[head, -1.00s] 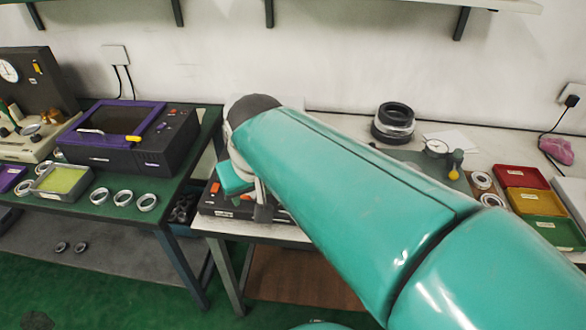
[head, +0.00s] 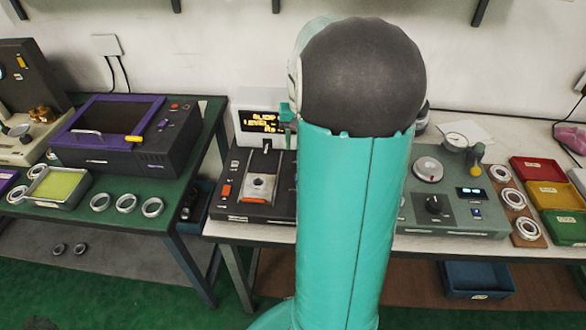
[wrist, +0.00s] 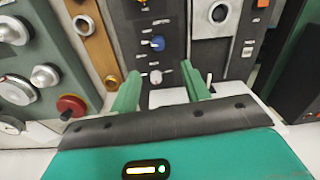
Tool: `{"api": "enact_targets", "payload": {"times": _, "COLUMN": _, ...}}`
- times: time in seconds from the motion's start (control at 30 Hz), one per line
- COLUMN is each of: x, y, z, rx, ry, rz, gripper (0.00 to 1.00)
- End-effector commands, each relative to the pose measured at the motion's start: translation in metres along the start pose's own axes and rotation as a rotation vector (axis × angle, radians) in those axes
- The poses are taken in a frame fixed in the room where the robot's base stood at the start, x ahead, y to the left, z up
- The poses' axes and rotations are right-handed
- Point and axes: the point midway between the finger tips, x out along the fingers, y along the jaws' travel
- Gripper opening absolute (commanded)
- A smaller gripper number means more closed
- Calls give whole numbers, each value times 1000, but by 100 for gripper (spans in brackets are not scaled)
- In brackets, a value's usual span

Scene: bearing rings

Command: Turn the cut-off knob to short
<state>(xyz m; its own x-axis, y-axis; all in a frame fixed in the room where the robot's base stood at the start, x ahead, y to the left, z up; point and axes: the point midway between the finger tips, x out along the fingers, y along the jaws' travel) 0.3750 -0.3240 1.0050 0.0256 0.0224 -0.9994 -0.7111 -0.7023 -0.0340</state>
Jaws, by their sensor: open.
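In the wrist view my gripper (wrist: 160,70) is open, its two green fingers apart and empty over a dark panel. Between and beyond the fingertips are a small pale knob (wrist: 155,76) and a blue knob (wrist: 157,42). Contact with either is not visible. The panel's labels are too small to read, so I cannot tell which knob is the cut-off.
A small lever (wrist: 210,78) stands beside the right finger. A red knob (wrist: 70,106) and pale dials lie left. In the head view, a lit display box (head: 262,122) stands behind the dark unit. Bearing rings (head: 513,198) and coloured bins (head: 540,170) are at right.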

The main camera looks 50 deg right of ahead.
Motion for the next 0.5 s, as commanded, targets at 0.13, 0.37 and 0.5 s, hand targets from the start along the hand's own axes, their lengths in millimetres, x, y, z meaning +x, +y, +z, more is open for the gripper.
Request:
{"api": "enact_targets", "payload": {"times": 0.13, "x": 28, "y": 3, "z": 4, "rx": 0, "ry": -6, "rz": 1, "gripper": 47}}
{"api": "enact_targets", "payload": {"times": 0.37, "x": 74, "y": 1, "z": 4, "rx": -4, "ry": -6, "rz": -1, "gripper": 47}}
{"api": "enact_targets", "payload": {"times": 0.5, "x": 100, "y": 0, "z": 3, "rx": -5, "ry": -6, "rz": 0, "gripper": 47}}
